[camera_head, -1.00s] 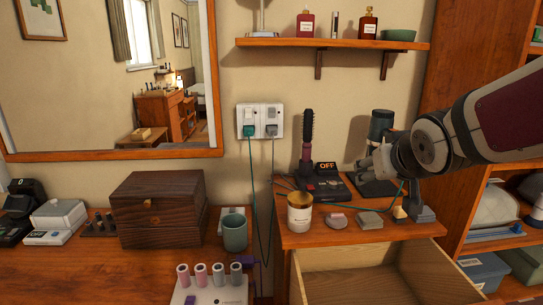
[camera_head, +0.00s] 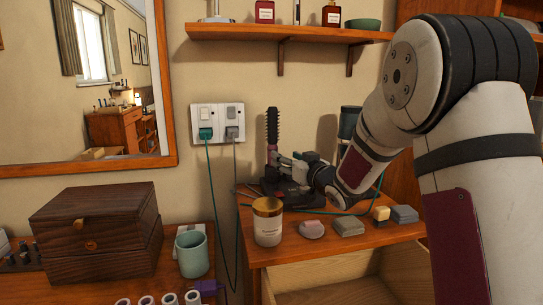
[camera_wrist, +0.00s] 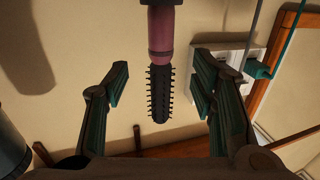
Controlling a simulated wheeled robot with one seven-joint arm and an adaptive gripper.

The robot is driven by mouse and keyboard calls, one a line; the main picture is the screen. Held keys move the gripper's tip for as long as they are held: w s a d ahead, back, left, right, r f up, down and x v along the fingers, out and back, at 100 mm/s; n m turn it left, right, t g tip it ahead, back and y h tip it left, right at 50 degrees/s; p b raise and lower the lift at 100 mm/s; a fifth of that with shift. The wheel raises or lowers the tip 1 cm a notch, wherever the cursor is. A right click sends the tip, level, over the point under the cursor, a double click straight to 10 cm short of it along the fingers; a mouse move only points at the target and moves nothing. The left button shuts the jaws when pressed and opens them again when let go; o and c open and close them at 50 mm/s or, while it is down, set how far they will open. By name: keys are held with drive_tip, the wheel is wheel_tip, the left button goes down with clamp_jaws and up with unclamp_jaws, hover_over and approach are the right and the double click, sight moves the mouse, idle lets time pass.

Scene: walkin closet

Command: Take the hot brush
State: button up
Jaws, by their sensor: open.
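The hot brush (camera_head: 271,128) stands upright in its dark base (camera_head: 280,192) on the wooden cabinet top, against the wall. It has a black bristled barrel and a mauve handle. My gripper (camera_head: 280,162) is beside the handle, on its right in the head view, and partly covers the base. In the wrist view the hot brush (camera_wrist: 160,93) lies between the two spread fingers of my gripper (camera_wrist: 160,84), with a visible gap on both sides. The fingers are open and hold nothing. The base's display is hidden behind my arm.
A lidded jar (camera_head: 267,225), a pinkish round item (camera_head: 312,230) and small blocks stand in front on the cabinet top. An open drawer (camera_head: 335,285) juts out below. Cables hang from the wall socket (camera_head: 218,122). A shelf (camera_head: 290,34) runs above.

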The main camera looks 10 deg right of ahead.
sight(273, 146)
drive_tip(key=b+x, duration=0.1)
drive_tip(key=x, duration=0.8)
drive_tip(key=shift+w+a+f, duration=0.1)
drive_tip(key=shift+w+a, duration=0.05)
drive_tip(key=shift+w, duration=0.1)
drive_tip(key=shift+c, duration=0.5)
clamp_jaws()
